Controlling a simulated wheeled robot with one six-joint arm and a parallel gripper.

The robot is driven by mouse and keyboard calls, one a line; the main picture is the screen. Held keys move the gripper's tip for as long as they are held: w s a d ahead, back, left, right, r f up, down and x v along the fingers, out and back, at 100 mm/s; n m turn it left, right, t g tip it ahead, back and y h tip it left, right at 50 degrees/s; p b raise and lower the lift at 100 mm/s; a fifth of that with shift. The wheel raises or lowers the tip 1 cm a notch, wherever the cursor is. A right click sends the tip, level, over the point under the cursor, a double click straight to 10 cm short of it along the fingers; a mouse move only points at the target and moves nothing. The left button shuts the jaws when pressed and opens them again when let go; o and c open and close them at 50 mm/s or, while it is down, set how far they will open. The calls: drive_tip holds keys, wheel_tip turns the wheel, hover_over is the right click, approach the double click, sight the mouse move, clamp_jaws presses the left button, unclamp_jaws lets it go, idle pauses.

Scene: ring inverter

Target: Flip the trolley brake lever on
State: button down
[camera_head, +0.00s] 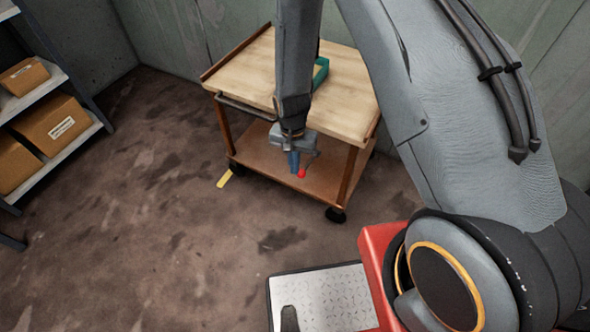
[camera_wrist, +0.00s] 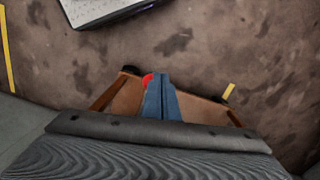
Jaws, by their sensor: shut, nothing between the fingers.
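The wooden trolley (camera_head: 345,95) stands by the back wall, with a pale top and a brown lower shelf (camera_head: 255,170); the shelf also shows in the wrist view (camera_wrist: 126,104). A small red part (camera_head: 301,173), perhaps the brake lever, shows just right of my gripper (camera_head: 294,165) in the head view. In the wrist view the red part (camera_wrist: 148,79) is partly hidden behind the left side of my blue fingers (camera_wrist: 160,80). My gripper is shut and empty, pointing down in front of the trolley. I cannot tell whether it touches the red part.
A green object (camera_head: 321,72) lies on the trolley top, partly behind my arm. A shelf rack with cardboard boxes (camera_head: 55,124) stands at the left. A yellow floor mark (camera_head: 224,179) lies beside the trolley.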

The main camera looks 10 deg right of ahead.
drive_tip(key=s+a+r+b, duration=0.2)
drive_tip(key=s+a+r, duration=0.2)
drive_tip(key=s, duration=0.3)
drive_tip(key=shift+a+r, duration=0.25)
drive_tip(key=shift+a, duration=0.65)
drive_tip(key=s+d+r+n, duration=0.2)
drive_tip(key=d+r, duration=0.6)
drive_tip(key=r, duration=0.4)
drive_tip(key=s+d+r+n+t, duration=0.1)
drive_tip(key=s+d+r+n, duration=0.2)
drive_tip(key=d+r, duration=0.6)
wheel_tip(320, 180, up, 3)
drive_tip(key=shift+s+d+r, duration=0.15)
drive_tip(key=shift+s, duration=0.4)
